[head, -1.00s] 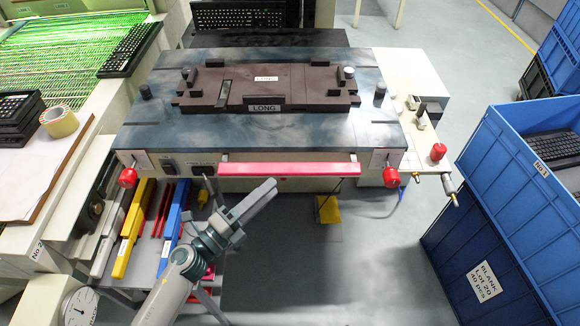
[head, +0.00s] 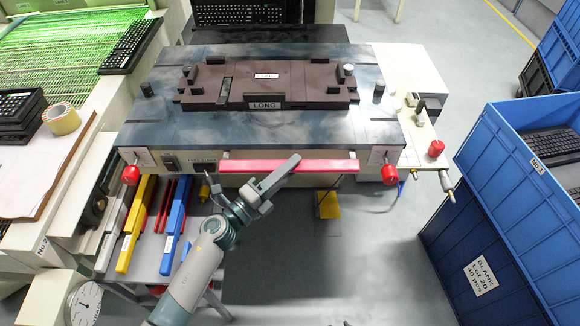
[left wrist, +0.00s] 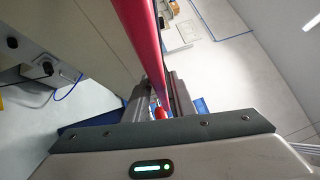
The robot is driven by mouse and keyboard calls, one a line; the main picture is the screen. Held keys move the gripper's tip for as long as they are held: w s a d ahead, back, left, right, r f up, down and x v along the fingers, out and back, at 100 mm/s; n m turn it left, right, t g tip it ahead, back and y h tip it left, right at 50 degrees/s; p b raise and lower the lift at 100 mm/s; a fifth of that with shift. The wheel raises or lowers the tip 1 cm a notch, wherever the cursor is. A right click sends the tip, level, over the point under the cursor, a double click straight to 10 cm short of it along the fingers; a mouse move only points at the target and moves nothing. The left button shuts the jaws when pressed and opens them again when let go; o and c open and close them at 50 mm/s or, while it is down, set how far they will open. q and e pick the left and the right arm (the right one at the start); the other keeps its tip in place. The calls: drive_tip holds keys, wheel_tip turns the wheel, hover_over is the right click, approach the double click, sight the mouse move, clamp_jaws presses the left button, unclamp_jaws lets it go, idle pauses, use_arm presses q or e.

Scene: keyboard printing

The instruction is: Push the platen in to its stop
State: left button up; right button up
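The platen is the broad blue-grey slab (head: 215,133), with a brown fixture (head: 290,87) labelled LONG on top. A red handle bar (head: 325,166) runs along its front. My right gripper cannot be made out. The platen's stop cannot be made out.
Red knobs (head: 131,175) flank the front corners. Yellow (head: 137,225) and blue (head: 176,225) bars lie on a lower shelf at left. A blue crate (head: 520,150) stands at right. A yellow pedal (head: 328,204) is on the floor below. Floor in front right is clear.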

use_arm(q)
clamp_jaws()
drive_tip(key=shift+w, duration=0.15)
